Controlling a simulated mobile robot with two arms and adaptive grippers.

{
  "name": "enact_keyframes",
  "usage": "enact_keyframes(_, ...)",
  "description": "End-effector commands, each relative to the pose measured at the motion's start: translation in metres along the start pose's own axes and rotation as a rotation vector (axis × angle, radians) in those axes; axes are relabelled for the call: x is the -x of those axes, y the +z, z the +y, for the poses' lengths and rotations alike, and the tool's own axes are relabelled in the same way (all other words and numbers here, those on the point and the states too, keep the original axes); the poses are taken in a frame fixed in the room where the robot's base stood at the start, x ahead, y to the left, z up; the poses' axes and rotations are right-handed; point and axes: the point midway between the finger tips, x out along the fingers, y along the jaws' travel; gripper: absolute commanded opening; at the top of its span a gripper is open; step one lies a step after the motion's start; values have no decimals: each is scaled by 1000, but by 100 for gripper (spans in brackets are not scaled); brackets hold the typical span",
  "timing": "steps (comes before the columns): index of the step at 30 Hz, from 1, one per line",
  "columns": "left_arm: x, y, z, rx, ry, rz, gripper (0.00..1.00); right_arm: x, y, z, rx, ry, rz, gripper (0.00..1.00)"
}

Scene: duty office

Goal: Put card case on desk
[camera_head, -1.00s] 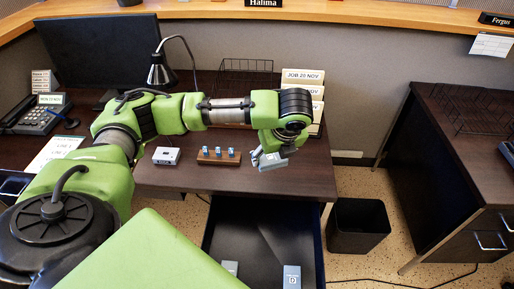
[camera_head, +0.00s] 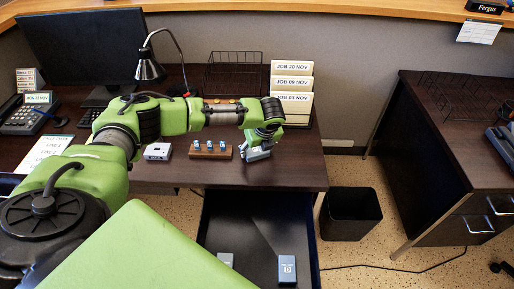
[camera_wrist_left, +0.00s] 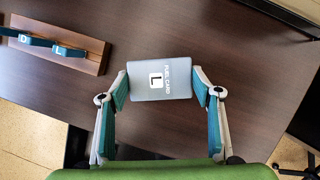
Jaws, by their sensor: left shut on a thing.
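A grey card case (camera_wrist_left: 160,79) marked "FUEL CARD" and "L" is between the fingers of my left gripper (camera_wrist_left: 161,88) in the left wrist view. The fingers are shut on its two sides. In the head view my left gripper (camera_head: 257,152) is at the front right part of the dark desk (camera_head: 300,172), right of a wooden block. The case is over the desk top; I cannot tell whether it touches it. My right gripper is not in view.
The wooden block (camera_head: 211,154) with blue tags and a small grey box (camera_head: 157,151) stand left of the gripper. Card holders (camera_head: 292,84) and a wire tray (camera_head: 233,72) stand behind.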

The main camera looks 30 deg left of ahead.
Motion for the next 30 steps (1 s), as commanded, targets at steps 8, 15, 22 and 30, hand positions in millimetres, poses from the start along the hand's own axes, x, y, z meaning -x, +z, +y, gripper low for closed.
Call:
enact_keyframes(8,-2,-1,0,0,0,0,37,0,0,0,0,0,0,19)
enact_keyframes(15,-1,-1,0,0,-1,0,75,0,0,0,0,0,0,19)
enact_keyframes(22,2,0,0,0,-2,0,75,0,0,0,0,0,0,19)
enact_keyframes(30,46,1,-2,0,-6,0,75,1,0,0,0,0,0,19)
